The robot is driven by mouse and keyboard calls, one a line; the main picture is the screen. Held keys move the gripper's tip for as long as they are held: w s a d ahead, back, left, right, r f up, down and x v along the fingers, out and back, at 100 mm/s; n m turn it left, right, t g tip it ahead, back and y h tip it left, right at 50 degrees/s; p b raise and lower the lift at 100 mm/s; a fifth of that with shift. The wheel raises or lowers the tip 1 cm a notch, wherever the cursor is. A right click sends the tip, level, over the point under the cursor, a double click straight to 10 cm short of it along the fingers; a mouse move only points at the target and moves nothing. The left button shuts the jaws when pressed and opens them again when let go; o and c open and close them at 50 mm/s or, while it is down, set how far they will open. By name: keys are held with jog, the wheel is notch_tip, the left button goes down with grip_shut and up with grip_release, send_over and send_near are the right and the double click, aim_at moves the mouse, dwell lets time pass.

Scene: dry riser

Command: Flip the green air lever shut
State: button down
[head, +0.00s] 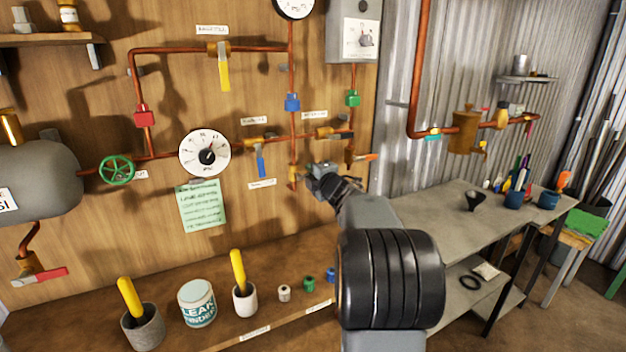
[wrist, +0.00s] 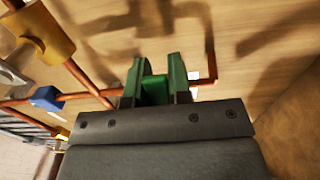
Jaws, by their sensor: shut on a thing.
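My gripper (head: 320,172) is at the pipe board, low beside the vertical copper pipe. In the wrist view, the fingers of my gripper (wrist: 157,78) are closed on both sides of a green piece, which I take to be the green air lever (wrist: 154,91). Only a short part of the lever shows between the fingers. In the head view my gripper and arm hide the lever. A brass valve body (head: 329,133) sits on the pipe just above my gripper. Whether the lever lies along or across its pipe cannot be told.
A blue lever (head: 260,161) hangs left of my gripper, and an orange lever (head: 365,157) sticks out to its right. A round gauge (head: 204,153) and a yellow lever (head: 223,72) are further left. Below is a wooden ledge with a leak finder tin (head: 197,303) and small fittings.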

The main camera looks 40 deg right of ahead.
jog(key=c, duration=1)
grip_release()
jog(key=shift+c, duration=0.2)
jog(key=s+a, duration=0.2)
jog(key=s, duration=1.1)
jog(key=shift+s+b, duration=0.35)
jog(key=shift+b, duration=0.05)
